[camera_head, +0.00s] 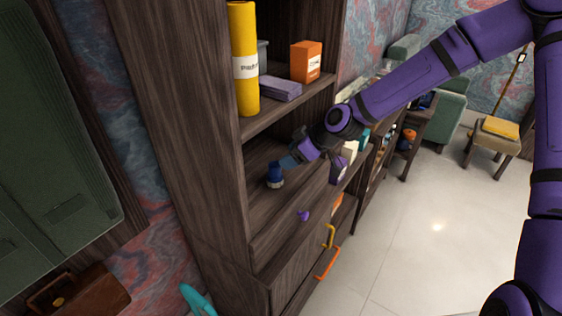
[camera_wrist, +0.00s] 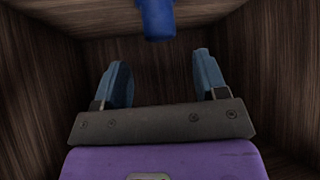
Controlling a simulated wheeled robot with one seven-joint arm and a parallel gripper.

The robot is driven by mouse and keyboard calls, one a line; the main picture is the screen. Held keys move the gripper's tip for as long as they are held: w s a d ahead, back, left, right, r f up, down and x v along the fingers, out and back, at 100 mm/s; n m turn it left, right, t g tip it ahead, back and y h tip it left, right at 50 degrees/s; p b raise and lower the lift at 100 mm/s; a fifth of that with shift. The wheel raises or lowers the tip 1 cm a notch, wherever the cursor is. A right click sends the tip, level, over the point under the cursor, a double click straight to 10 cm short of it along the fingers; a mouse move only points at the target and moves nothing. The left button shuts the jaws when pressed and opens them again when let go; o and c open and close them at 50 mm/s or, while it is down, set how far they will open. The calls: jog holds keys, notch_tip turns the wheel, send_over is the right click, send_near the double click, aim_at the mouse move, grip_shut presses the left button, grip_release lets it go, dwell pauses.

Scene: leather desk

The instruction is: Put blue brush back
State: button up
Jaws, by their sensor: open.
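The blue brush (camera_head: 275,174) stands upright on the middle shelf of the dark wooden cabinet, near the shelf's front left. It also shows at the top of the wrist view (camera_wrist: 157,18), ahead of and apart from the fingers. My gripper (camera_head: 287,161) reaches into the shelf from the right, with its fingers close beside the brush in the head view. In the wrist view my gripper (camera_wrist: 163,80) is open and empty between its two blue-grey fingers. The brush's upper part is cut off in that view.
The cabinet's upper shelf (camera_head: 265,124) holds a yellow roll (camera_head: 243,60), an orange box (camera_head: 306,62) and a purple stack (camera_head: 280,88). Small boxes stand right of my gripper. Wooden walls close in around the gripper. Below is a drawer with a purple knob (camera_head: 304,216).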

jog(key=shift+v, duration=1.85)
